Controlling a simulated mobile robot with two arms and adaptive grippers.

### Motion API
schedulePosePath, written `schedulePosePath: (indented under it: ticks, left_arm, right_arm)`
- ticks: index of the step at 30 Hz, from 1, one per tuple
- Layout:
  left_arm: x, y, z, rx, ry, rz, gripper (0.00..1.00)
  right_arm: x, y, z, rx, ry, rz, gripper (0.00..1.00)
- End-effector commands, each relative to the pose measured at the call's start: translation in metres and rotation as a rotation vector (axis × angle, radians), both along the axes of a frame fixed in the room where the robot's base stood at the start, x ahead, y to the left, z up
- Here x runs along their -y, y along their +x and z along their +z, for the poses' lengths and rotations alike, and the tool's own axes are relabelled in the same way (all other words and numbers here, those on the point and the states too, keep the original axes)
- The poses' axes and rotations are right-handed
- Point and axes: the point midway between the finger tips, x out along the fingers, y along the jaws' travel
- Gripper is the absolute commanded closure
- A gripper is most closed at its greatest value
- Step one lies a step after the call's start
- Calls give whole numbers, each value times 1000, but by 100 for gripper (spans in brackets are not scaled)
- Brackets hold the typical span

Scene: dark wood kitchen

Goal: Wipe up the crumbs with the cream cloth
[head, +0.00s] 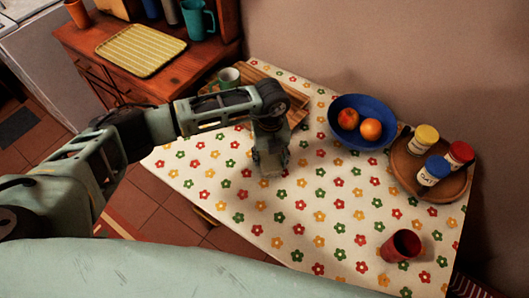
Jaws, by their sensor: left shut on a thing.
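My left gripper (270,167) points down at the flower-patterned tablecloth (325,215), left of the blue bowl. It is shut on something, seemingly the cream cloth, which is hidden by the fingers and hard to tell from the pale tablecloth. I cannot make out any crumbs at this size. My right gripper is not in view.
A blue bowl (342,102) with fruit, a round wooden tray (404,178) with several jars, and a red cup (401,246) stand to the right. A green mug (229,77) and wooden board (298,99) lie behind my arm. The table's front middle is clear.

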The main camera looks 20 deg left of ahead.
Motion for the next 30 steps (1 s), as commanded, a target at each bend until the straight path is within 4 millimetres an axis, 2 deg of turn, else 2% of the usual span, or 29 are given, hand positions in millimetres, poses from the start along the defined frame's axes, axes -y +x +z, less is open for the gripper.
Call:
schedulePosePath:
  ticks: [3,10,19,30]
  left_arm:
    - [11,-5,-1,-4,-2,-4,73]
    - [17,-7,-1,-4,-2,-3,73]
    - [42,-15,-3,-3,-3,-5,73]
    - [58,-21,-3,-6,-3,-6,73]
  right_arm:
    - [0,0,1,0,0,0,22]
    - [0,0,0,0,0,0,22]
    - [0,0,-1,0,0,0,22]
    - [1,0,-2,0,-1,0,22]
